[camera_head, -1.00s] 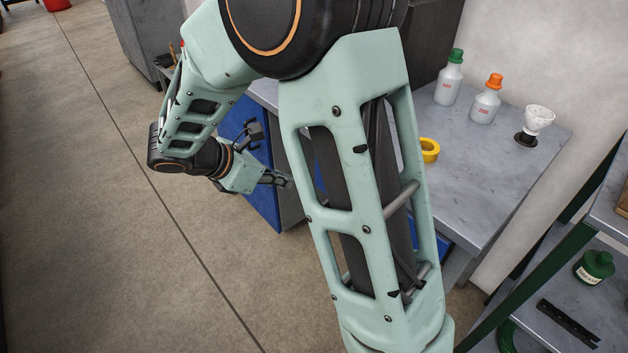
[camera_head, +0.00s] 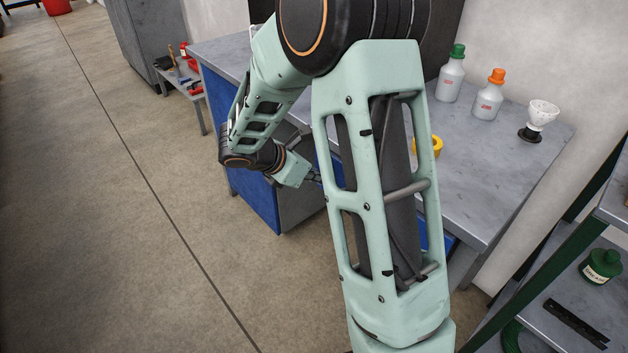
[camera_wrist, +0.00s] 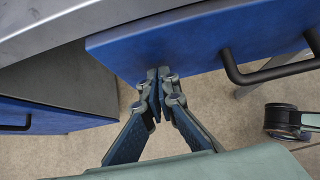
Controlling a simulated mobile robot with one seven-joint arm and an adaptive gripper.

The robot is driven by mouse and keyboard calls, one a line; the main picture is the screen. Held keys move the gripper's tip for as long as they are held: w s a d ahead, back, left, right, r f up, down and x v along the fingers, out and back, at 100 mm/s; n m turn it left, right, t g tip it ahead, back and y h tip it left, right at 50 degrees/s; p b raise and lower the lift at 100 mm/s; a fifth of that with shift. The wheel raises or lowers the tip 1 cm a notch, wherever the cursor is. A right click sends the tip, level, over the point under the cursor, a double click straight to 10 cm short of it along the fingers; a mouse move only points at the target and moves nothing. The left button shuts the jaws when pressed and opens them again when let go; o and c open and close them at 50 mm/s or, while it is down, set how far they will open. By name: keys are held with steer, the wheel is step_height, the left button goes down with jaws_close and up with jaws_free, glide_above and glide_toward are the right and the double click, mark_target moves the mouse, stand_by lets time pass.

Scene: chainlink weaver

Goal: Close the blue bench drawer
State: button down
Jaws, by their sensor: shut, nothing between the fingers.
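The blue bench drawer (camera_wrist: 200,38) fills the upper part of the wrist view, below the grey bench top. Its dark bar handle (camera_wrist: 270,70) is at the right. My gripper (camera_wrist: 158,76) is shut and empty. Its fingertips are at the lower left part of the drawer front, left of the handle; I cannot tell whether they touch it. In the head view my gripper (camera_head: 316,177) is beside the bench, its tips partly behind my arm. My arm hides most of the drawer there, and how far it stands out is unclear.
A blue-fronted cabinet (camera_wrist: 50,116) with a dark handle is at the left under the bench. On the bench top (camera_head: 480,185) stand two bottles (camera_head: 488,97), a white cup-like item (camera_head: 541,116) and a yellow ring (camera_head: 436,146). A shelf rack is at right. The floor at left is clear.

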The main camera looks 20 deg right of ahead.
steer(key=shift+w+d+r, duration=0.1)
steer(key=shift+w+d, duration=0.15)
steer(key=shift+d, duration=0.5)
steer(key=shift+w+d, duration=0.3)
steer(key=shift+d, duration=0.45)
steer(key=shift+w+d+r, duration=0.1)
steer(key=shift+w+d, duration=0.15)
steer(key=shift+d, duration=0.5)
